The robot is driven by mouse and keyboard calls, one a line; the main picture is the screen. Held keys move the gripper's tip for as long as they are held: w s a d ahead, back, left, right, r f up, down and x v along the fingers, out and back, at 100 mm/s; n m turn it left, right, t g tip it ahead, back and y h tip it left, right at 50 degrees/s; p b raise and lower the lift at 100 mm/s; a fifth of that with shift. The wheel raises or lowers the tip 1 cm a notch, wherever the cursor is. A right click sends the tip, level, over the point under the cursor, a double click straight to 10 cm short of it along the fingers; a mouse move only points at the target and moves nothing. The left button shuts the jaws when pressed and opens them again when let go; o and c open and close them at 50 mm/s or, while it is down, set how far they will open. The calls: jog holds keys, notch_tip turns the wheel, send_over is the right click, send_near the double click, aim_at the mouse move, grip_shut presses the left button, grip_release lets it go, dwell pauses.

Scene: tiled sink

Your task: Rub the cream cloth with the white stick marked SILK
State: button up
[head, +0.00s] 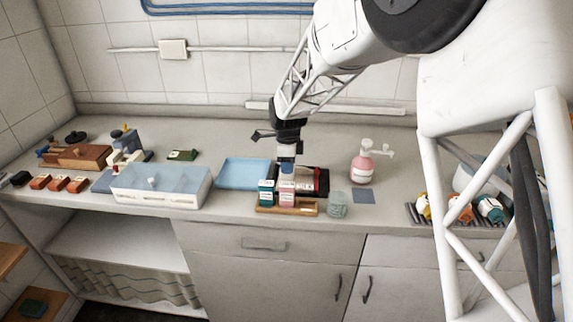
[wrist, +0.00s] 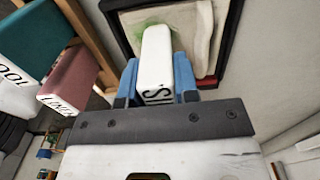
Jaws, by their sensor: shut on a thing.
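My gripper (wrist: 158,82) is shut on the white stick (wrist: 157,60), with a blue finger on each side of it. Black letters on the stick's near end read partly as "SIL"; the rest is hidden. The cream cloth (wrist: 196,30) lies in a dark frame beyond the stick in the wrist view, with a green smear beside the stick's far end. I cannot tell whether the stick touches the cloth. In the head view my gripper (head: 287,168) points down at the dark frame (head: 312,172), behind the wooden rack, and hides much of the cloth.
A green stick (head: 266,192) and a pink stick (head: 287,193) stand in the wooden rack (head: 305,209) close in front of my gripper. A glass jar (head: 337,204) stands right of the rack, a pink pump bottle (head: 362,165) behind it. A blue tray (head: 240,174) lies left.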

jog(key=shift+d+f, duration=0.15)
jog(key=shift+d, duration=1.5)
jog(key=shift+s, duration=0.15)
jog(key=shift+s, duration=0.6)
jog(key=shift+a+r, duration=0.15)
jog(key=shift+r, duration=0.05)
jog(key=shift+a, duration=1.6)
jog(key=shift+a, duration=0.1)
jog(key=shift+a, duration=1.6)
jog(key=shift+d+f, duration=0.1)
